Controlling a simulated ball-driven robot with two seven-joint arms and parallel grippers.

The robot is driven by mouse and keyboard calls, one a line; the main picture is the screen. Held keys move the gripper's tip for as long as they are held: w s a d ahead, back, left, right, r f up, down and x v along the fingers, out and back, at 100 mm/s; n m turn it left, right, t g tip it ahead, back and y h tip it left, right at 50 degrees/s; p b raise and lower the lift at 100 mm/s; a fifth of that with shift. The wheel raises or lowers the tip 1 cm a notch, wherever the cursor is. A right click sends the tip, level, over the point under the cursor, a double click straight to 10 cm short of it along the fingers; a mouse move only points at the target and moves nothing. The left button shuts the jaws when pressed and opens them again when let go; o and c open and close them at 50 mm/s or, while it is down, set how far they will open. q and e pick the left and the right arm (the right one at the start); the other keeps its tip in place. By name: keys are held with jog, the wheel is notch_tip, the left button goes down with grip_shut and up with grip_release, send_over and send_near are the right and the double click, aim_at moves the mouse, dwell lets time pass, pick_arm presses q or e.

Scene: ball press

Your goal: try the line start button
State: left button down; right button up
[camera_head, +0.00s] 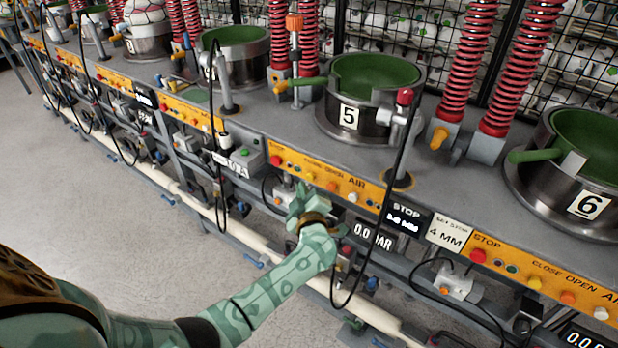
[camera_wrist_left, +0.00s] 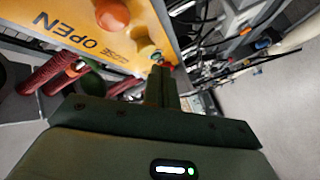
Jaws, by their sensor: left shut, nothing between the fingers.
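My left gripper (camera_head: 303,193) is shut and empty in front of the yellow control panel (camera_head: 345,183) of press 5, close to its lower edge. In the left wrist view the closed fingers (camera_wrist_left: 162,80) point toward a yellow button (camera_wrist_left: 143,46) and a red button (camera_wrist_left: 167,66); contact cannot be told. A green button (camera_head: 245,153) sits on a small grey box left of this panel, to the left of and beyond the gripper. No line start label is readable. My right gripper is not in view.
Press 5 (camera_head: 347,117) and press 6 (camera_head: 584,207) stand on the grey bench. A black cable (camera_head: 372,240) hangs right of my gripper. Valves and a pale pipe (camera_head: 355,300) run below. The floor at left is clear.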

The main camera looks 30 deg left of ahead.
pick_arm(q)
jog(key=s+p, duration=0.1)
jog(key=s, duration=0.1)
jog(key=s+p, duration=0.2)
jog(key=shift+s+a, duration=0.2)
jog(key=shift+s, duration=0.1)
dwell(0.6)
